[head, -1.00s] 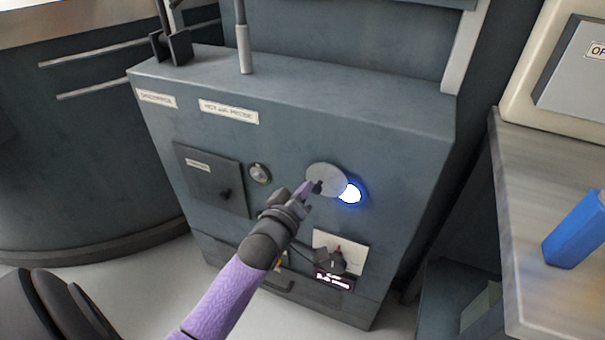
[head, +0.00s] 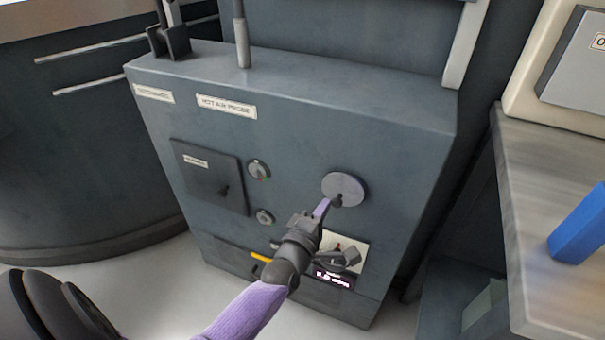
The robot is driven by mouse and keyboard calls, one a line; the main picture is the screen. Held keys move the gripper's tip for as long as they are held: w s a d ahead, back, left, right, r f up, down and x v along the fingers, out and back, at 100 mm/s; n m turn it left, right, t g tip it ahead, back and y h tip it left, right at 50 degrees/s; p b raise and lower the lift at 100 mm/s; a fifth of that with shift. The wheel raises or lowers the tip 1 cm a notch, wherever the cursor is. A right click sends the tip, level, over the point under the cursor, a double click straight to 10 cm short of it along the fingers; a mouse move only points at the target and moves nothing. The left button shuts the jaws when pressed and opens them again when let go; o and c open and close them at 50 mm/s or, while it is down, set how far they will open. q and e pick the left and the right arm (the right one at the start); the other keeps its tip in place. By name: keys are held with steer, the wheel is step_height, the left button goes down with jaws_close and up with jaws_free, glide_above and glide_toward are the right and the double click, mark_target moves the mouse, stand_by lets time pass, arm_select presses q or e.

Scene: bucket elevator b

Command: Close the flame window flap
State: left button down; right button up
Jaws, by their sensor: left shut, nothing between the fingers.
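The flame window flap (head: 346,186) is a round grey disc on the front of the grey-blue cabinet. A small dark knob sits near its lower edge. No blue-white glow shows around the disc. My left gripper (head: 326,206) is shut, with its purple fingertips at or very near the knob; I cannot tell whether they touch it. Its arm comes up from the bottom of the view. My right gripper is not in view.
The cabinet front (head: 290,140) carries a square hatch (head: 211,178) at left, two round knobs, and a white panel with a dark handle (head: 345,258) just below the gripper. A bench with a blue object (head: 580,228) stands at right.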

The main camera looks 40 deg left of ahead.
arm_select(q)
steer(key=shift+w+d+f+n, duration=0.15)
steer(key=shift+d+n, duration=0.2)
steer(key=shift+n, duration=0.25)
stand_by(0.4)
